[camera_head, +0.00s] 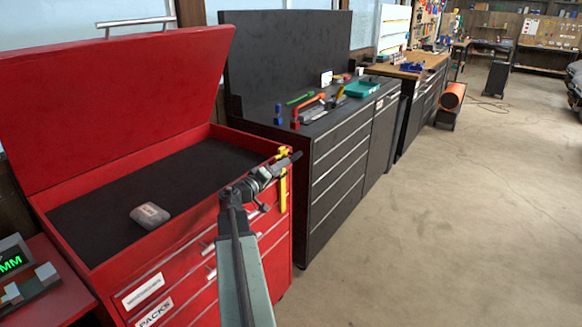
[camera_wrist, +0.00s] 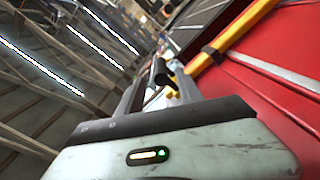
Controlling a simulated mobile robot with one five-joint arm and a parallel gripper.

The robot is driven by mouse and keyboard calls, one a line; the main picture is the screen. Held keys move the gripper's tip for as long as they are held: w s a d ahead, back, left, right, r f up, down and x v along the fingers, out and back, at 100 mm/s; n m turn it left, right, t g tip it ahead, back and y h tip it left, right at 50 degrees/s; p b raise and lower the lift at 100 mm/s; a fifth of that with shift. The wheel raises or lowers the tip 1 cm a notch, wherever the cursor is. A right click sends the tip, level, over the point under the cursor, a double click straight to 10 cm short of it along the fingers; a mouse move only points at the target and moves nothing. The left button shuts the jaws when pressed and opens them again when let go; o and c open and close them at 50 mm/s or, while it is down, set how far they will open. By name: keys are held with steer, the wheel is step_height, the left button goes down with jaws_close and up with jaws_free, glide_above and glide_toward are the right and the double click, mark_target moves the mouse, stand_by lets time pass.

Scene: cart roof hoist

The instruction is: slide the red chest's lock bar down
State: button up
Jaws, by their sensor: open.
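The red chest (camera_head: 190,250) stands at the left with its lid raised. Its yellow lock bar (camera_head: 283,195) is upright at the right end of the drawer front, its top near the chest's rim. In the wrist view the bar (camera_wrist: 243,28) runs slantwise along the red front, with a dark bracket across it. My gripper (camera_head: 287,160) is open at the bar's upper part and overlaps it in the head view. In the wrist view a dark round piece and a small yellow piece show between the fingers (camera_wrist: 160,85). I cannot tell whether the fingers touch them.
A grey case (camera_head: 149,214) lies on the chest's dark top tray. A dark cabinet (camera_head: 340,160) with tools on top stands just beyond the chest. An orange cylinder (camera_head: 452,95) is farther back. The floor at the right (camera_head: 440,220) is clear.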

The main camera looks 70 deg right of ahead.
mark_target(291, 159)
steer(key=x, duration=0.7)
steer(key=shift+w+d+r, duration=0.1)
steer(key=shift+w+d, duration=0.1)
steer(key=shift+d, duration=0.15)
jaws_close()
stand_by(1.1)
